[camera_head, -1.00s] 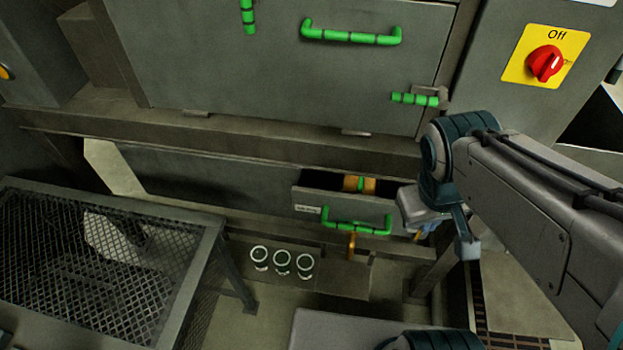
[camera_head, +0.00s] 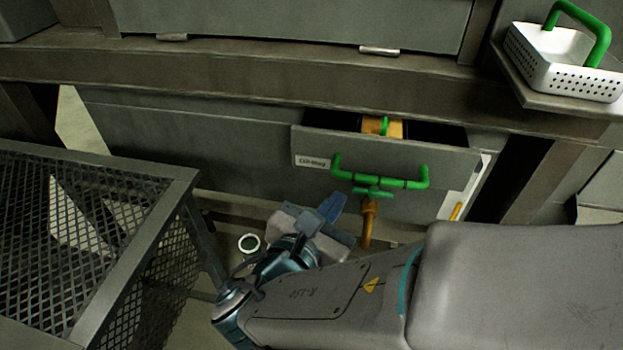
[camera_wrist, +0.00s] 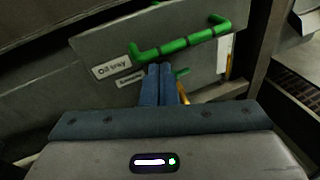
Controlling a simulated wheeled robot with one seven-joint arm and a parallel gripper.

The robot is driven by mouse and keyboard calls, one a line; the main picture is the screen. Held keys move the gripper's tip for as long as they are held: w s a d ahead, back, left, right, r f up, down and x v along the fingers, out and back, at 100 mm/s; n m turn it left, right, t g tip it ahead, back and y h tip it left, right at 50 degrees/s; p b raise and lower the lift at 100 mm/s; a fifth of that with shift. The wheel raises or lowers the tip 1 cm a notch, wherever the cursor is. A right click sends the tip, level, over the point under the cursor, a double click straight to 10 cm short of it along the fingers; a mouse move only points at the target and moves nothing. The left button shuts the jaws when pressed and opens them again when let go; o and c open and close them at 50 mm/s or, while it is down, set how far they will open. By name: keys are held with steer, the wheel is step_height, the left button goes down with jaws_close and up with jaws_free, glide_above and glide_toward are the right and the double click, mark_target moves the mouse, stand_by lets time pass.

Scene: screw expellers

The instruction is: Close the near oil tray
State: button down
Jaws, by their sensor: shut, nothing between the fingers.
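The near oil tray (camera_head: 450,160) is a grey drawer, pulled partly out of the machine, with a green bar handle on its front and an orange part inside. My gripper (camera_head: 333,205) is in front of the drawer, below and left of the handle in the head view. In the wrist view my blue fingers (camera_wrist: 160,72) are together and empty, pointing at the drawer front. I cannot tell whether they touch it.
A mesh-sided table (camera_head: 140,195) stands at the left. An orange pipe (camera_head: 368,222) with a green valve handle hangs below the drawer. A white perforated basket (camera_head: 565,65) rests on a ledge at upper right. A white ring-topped cup (camera_head: 249,244) is on the floor.

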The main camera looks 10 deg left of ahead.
steer(key=s+a+f+n+t+y+b, duration=0.3)
steer(key=a+n+y, duration=0.15)
steer(key=a, duration=0.25)
steer(key=b, duration=0.2)
glide_toward(310, 155)
steer(key=w, duration=0.5)
steer(key=shift+w+d, duration=0.15)
steer(key=shift+w, duration=0.1)
steer(key=shift+w+r, duration=0.15)
steer(key=shift+w, duration=0.5)
